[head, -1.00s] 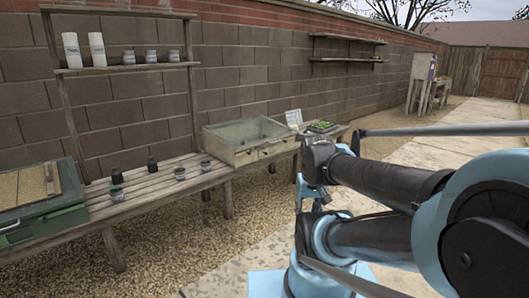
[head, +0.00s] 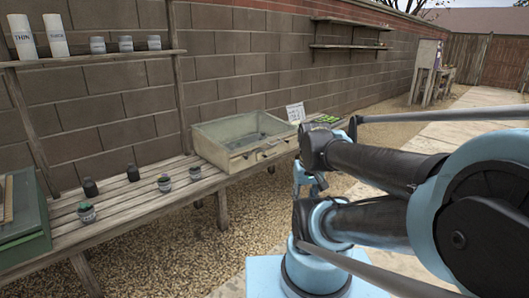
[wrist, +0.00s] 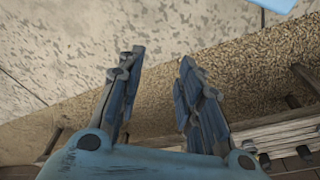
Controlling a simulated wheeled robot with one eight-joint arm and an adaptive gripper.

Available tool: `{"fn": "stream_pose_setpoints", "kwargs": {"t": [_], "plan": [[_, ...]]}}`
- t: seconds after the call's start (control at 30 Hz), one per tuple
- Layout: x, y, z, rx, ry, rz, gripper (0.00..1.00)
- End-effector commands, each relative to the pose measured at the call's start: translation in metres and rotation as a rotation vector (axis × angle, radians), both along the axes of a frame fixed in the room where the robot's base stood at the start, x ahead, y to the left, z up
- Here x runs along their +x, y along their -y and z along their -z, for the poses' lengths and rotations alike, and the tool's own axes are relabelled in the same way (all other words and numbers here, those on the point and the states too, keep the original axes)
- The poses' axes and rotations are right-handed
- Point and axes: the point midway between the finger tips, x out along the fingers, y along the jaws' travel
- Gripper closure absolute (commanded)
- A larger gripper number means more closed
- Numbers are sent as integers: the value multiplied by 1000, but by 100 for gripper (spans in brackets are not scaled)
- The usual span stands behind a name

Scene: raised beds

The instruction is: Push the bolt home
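I cannot make out a bolt for certain in either view. A pale wooden box with a glass lid (head: 202,150) stands on the slatted bench, lid down, with small dark fittings (head: 262,154) on its front face, too small to tell apart. A brown wooden gate (head: 503,64) stands far back at the right; no bolt shows on it at this size. My gripper (wrist: 162,56) shows in the wrist view with its two dark fingers apart and nothing between them, above gravel and paving. In the head view my arm hides part of the scene right of the box.
The slatted bench (head: 135,215) runs along the block wall and bears small dark bottles (head: 132,172) and small pots (head: 164,183). A green box (head: 22,225) is at the left edge. A shelf (head: 90,59) holds white cylinders. Gravel (head: 165,265) and paving lie clear before the bench.

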Motion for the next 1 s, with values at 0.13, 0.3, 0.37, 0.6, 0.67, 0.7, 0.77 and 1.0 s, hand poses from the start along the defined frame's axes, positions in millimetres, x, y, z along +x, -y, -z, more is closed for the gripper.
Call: {"fn": "stream_pose_setpoints", "kwargs": {"t": [0.13, 0.3, 0.37, 0.6, 0.67, 0.7, 0.77, 1.0], "plan": [[0, 0, 0, 0, 0, 0, 67], [0, 0, 0, 0, 0, 0, 67], [0, 0, 0, 1, 0, 0, 62], [13, -10, -18, 38, 23, -41, 62], [25, -15, -25, 58, 30, -64, 62], [33, -19, -30, 74, 37, -81, 62], [48, -25, -38, 98, 47, -107, 62], [109, -44, -62, 188, 102, -206, 62]]}}
